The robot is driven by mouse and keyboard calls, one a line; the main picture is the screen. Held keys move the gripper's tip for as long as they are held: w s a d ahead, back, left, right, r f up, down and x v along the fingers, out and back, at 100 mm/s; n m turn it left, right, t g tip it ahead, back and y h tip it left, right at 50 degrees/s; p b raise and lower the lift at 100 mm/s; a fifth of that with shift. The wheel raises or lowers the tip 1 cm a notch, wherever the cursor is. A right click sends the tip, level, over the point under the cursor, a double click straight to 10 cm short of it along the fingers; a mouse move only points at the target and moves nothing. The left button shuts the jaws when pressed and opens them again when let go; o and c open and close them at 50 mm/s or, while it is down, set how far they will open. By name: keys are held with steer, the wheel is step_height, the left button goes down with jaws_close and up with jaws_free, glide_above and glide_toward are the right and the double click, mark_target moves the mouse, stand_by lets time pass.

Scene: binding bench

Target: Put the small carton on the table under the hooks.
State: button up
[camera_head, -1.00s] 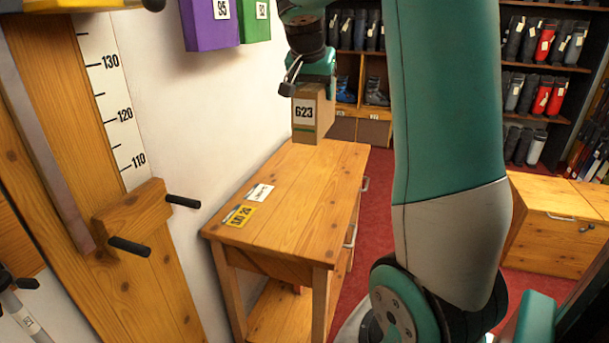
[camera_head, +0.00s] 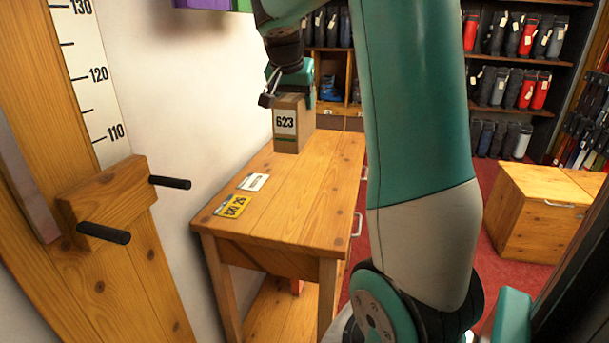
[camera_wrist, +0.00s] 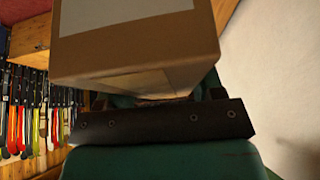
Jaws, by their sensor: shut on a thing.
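A small brown carton (camera_head: 286,135) with a white label reading 623 is upright at the far end of the wooden table (camera_head: 300,195). My gripper (camera_head: 290,92) is shut on its upper part from above. I cannot tell if the carton's bottom touches the tabletop or is just above it. In the wrist view the carton (camera_wrist: 135,50) fills the space in front of my gripper (camera_wrist: 160,122). Two black peg-like hooks (camera_head: 170,182) stick out from a wooden block at the left, in front of the table's near end.
A yellow card (camera_head: 233,207) and a white card (camera_head: 253,182) lie on the table's near left part. The white wall borders the table on the left. Purple and green items (camera_head: 205,4) hang above. A wooden cabinet (camera_head: 540,210) and boot shelves stand right and behind.

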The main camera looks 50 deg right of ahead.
step_height(320, 180, down, 19)
steer(key=shift+f, duration=0.2)
steer(key=shift+b, duration=0.35)
steer(key=shift+f, duration=0.2)
steer(key=o, duration=1.3)
steer(key=shift+r, duration=0.1)
